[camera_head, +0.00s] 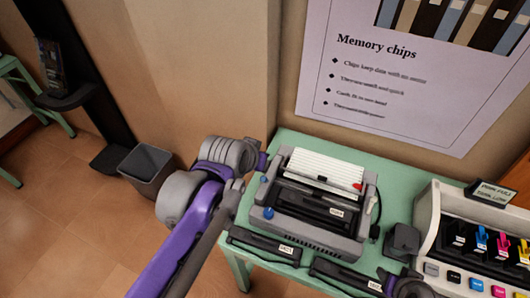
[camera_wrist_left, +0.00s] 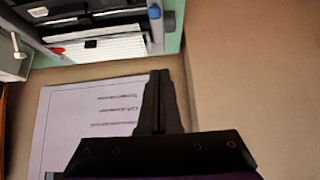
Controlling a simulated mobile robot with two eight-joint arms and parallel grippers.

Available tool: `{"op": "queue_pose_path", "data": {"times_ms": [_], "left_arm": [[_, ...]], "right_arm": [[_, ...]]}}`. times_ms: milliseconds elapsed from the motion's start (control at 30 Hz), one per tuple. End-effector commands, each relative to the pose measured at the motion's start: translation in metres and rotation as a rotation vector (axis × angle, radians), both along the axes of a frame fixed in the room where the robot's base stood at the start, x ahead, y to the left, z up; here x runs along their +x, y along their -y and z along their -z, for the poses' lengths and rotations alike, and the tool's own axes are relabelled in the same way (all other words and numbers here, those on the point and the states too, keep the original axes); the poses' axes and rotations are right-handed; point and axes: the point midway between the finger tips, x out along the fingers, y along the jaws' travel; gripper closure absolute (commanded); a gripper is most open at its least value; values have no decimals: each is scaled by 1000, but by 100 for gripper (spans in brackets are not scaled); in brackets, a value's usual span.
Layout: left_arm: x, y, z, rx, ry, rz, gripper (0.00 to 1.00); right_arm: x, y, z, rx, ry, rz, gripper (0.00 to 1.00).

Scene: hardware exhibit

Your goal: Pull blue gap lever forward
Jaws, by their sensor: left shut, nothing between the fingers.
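A grey printer (camera_head: 305,228) with white paper stands on the green table. Two small blue parts show on its left side: a blue lever (camera_head: 264,180) towards the back and a rounder blue knob (camera_head: 268,213) nearer the front. In the left wrist view, a blue part (camera_wrist_left: 154,12) shows at the printer's edge; I cannot tell which of the two it is. My left gripper (camera_wrist_left: 160,73) is shut and empty, with its fingers together, apart from that blue part. In the head view its fingertips are hidden behind my wrist, close to the printer's back left corner.
Dark cartridges (camera_head: 265,246) lie along the table's front. A colour-ink printer (camera_head: 475,245) and a small dark block (camera_head: 401,242) stand on the right. The wall with the poster (camera_head: 385,85) is close behind. A grey bin (camera_head: 148,170) stands on the floor at left.

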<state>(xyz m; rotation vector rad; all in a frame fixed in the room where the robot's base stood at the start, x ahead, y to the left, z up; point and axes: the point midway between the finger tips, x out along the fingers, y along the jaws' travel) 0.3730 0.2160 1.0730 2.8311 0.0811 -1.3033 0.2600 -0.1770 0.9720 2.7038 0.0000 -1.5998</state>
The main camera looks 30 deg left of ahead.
Motion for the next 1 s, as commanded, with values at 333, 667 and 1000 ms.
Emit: {"op": "queue_pose_path", "data": {"times_ms": [333, 667, 1000], "left_arm": [[-14, 1, -12, 0, 0, 0, 100], [-25, 7, 2, -3, -24, 11, 100], [-108, 38, 95, -6, -195, 57, 100]], "right_arm": [[1, 0, -2, 0, 2, 0, 50], [1, 0, -2, 0, 2, 0, 50], [1, 0, -2, 0, 1, 0, 50]]}}
